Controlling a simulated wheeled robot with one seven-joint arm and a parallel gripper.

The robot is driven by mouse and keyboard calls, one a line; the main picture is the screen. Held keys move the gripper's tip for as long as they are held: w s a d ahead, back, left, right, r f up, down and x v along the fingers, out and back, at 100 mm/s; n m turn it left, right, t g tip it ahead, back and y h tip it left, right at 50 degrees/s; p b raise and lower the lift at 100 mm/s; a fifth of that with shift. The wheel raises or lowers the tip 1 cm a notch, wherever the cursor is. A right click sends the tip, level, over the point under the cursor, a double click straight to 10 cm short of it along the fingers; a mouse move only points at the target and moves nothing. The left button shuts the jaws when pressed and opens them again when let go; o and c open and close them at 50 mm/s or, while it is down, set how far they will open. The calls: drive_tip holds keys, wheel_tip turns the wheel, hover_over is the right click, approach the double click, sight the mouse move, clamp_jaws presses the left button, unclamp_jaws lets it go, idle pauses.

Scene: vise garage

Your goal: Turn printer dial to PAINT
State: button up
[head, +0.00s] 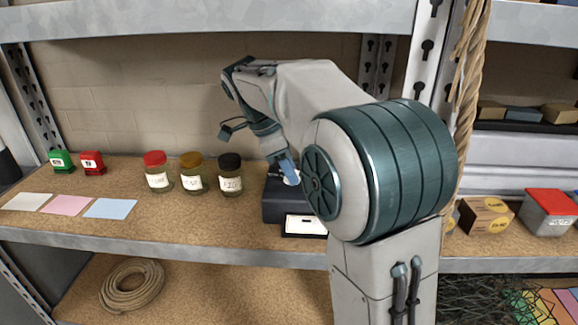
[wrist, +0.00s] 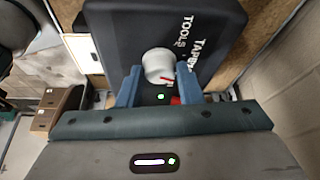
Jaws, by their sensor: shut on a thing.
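The printer is a dark box (head: 280,206) on the cork shelf, partly hidden behind my arm in the head view. Its black top (wrist: 118,38) fills much of the wrist view, with the white words TOOLS and TAPE, the latter partly cut by a finger. The round white dial (wrist: 158,64) has a red mark on its edge near the gripper side. My gripper (wrist: 159,75) has its blue fingers on both sides of the dial, shut on it. In the head view my gripper (head: 288,170) reaches down to the printer's top. I cannot read PAINT.
Jars with red (head: 157,172), brown (head: 193,174) and black lids (head: 230,175) stand left of the printer. Green (head: 61,162) and red (head: 92,163) small items and coloured cards (head: 68,205) lie further left. A rope (head: 465,90) hangs by the right post.

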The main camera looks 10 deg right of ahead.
drive_tip(key=o, duration=1)
drive_tip(key=shift+c, duration=0.2)
drive_tip(key=shift+a+r, duration=0.15)
drive_tip(key=shift+r, duration=0.2)
drive_tip(key=p+v, duration=0.1)
drive_tip(key=v, duration=0.4)
drive_tip(key=shift+a+f, duration=0.1)
drive_tip(key=w+a, duration=0.1)
drive_tip(key=a, duration=1)
drive_tip(key=shift+w+a+f+p, duration=0.25)
drive_tip(key=shift+w+p, duration=0.1)
drive_tip(key=shift+p, duration=0.1)
